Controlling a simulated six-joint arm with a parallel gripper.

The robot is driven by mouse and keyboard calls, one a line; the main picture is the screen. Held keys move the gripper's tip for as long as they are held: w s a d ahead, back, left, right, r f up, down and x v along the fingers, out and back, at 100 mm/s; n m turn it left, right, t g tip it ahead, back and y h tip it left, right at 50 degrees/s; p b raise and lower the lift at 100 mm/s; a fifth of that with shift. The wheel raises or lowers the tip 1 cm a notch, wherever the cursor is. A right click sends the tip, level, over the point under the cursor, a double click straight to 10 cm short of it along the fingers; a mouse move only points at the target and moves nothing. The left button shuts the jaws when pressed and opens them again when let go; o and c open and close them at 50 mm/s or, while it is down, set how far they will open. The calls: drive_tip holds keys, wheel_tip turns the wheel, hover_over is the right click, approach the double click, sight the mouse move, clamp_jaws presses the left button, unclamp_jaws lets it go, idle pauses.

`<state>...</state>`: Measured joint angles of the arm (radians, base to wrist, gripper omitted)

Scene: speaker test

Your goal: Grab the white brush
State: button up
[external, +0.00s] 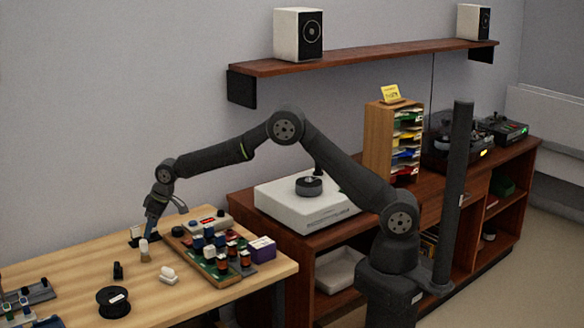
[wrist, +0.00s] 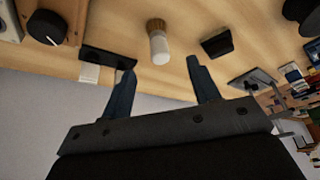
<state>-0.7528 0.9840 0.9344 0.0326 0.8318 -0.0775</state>
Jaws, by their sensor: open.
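The white brush (external: 144,249) stands on the wooden table, with its white handle up and tan bristles down. In the wrist view the brush (wrist: 159,46) shows between and just beyond my two blue fingertips. My gripper (external: 150,232) is close to the brush in the external view; in the wrist view the gripper (wrist: 160,66) is open with nothing between its fingers. I cannot tell the exact gap between the fingers and the brush.
A dark block with a white part (wrist: 105,58) lies near one finger, and a small black piece (wrist: 216,43) near the other. A tray of small jars (external: 215,255), a white object (external: 168,275) and a black spool (external: 112,302) share the table.

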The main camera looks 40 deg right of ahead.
sight(144, 251)
drive_tip(key=x, duration=1.1)
drive_tip(key=shift+w+f, duration=0.2)
drive_tip(key=shift+w, duration=0.05)
drive_tip(key=c, duration=1.1)
drive_tip(key=shift+r, duration=0.1)
